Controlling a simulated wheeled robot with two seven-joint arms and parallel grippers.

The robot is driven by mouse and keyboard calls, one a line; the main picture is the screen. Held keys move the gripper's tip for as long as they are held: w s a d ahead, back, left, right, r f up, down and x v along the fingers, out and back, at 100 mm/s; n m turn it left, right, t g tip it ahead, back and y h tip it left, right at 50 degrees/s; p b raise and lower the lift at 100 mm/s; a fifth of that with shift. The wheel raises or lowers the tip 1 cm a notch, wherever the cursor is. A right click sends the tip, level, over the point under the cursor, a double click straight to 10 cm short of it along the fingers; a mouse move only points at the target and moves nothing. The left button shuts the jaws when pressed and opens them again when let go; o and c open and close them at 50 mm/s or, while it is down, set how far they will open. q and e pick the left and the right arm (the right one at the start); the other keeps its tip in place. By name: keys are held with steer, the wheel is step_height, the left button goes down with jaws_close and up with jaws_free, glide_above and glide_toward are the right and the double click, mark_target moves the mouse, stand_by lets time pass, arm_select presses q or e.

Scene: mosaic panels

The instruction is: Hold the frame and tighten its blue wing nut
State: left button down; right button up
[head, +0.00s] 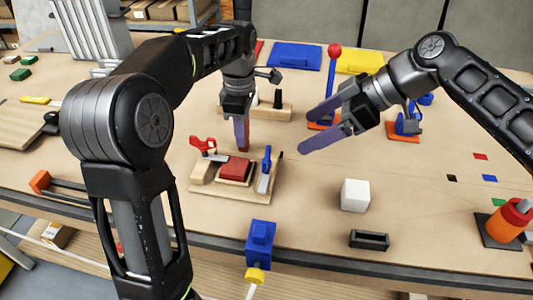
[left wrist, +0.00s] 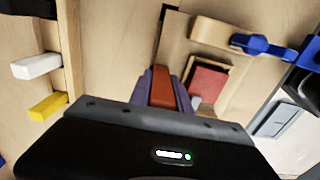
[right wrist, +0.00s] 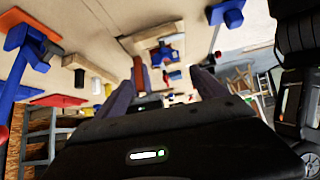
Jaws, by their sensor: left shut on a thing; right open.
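A small wooden frame (head: 236,182) around a red panel (head: 235,168) sits on a wooden board (head: 233,198) on the table. In the left wrist view the red panel (left wrist: 207,82) looks textured. A blue part (head: 267,157) stands at the board's right side and shows in the left wrist view (left wrist: 262,45); I cannot tell whether it is the wing nut. My left gripper (head: 241,138) is behind the board, pointing down, shut on a red-brown bar (left wrist: 163,88). My right gripper (head: 303,128) is open and empty in the air, right of the board.
A red-handled clamp (head: 203,145) is on the board's left. A white cube (head: 355,195) and a black tray (head: 369,239) lie to the right. A blue vise (head: 260,240) is at the front edge. A red-knobbed lever (head: 333,52) stands behind my right gripper.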

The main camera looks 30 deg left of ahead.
mark_target(268, 154)
steer(key=shift+s+a+f+n, duration=0.1)
steer(key=shift+s+a+n, duration=0.25)
steer(key=shift+s, duration=0.25)
steer(key=x, duration=1.2)
steer(key=shift+s+d, duration=0.1)
steer(key=shift+c, duration=0.3)
steer(key=c, duration=1.3)
